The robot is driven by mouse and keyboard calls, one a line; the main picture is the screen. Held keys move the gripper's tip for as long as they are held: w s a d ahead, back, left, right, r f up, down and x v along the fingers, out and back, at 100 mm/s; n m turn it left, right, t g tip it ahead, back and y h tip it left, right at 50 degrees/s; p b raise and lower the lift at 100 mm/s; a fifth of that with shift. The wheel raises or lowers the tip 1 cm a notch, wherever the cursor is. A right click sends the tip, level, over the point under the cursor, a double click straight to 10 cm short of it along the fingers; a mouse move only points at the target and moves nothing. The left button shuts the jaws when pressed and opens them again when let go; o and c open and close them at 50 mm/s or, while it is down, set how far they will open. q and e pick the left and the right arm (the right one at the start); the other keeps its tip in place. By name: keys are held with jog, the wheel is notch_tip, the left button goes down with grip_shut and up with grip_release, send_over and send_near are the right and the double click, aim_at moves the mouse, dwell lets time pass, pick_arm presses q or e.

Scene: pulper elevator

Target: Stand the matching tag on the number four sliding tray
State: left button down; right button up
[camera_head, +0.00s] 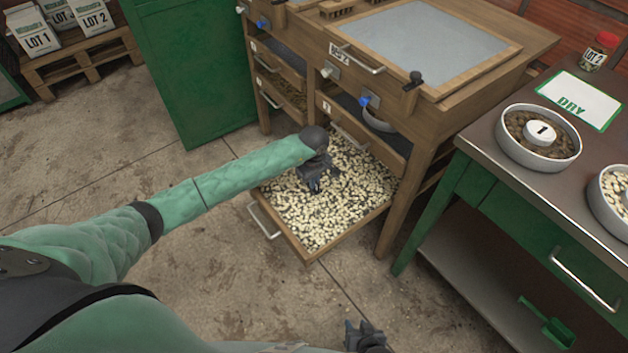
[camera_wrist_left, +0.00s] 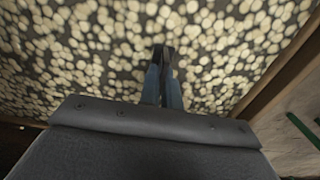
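A wooden sliding tray (camera_head: 309,256) full of pale beans is pulled out at the lower right of the wooden cabinet; no number is readable on it. My left gripper (camera_head: 314,184) is over its beans, pointing down. In the left wrist view its fingertips (camera_wrist_left: 164,52) come together above the beans, with no tag seen between them. A round white tag marked 1 (camera_head: 540,131) sits in a bowl of dark beans (camera_head: 509,154) on the green table. No tag marked four is visible. My right gripper (camera_head: 366,337) is at the bottom edge, away from the cabinet, its fingers unclear.
The green table (camera_head: 478,135) at right also holds a second bowl (camera_head: 599,207), a DRY sign (camera_head: 580,100) and a jar (camera_head: 598,51). A green scoop (camera_head: 548,323) lies on its lower shelf. A green panel (camera_head: 190,70) stands left of the cabinet.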

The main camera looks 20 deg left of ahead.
pick_arm(q)
jog(key=shift+f, duration=0.1)
jog(key=c, duration=1.6)
grip_release()
jog(key=shift+r, duration=0.25)
notch_tip(320, 180, up, 12)
jog(key=shift+f, duration=0.1)
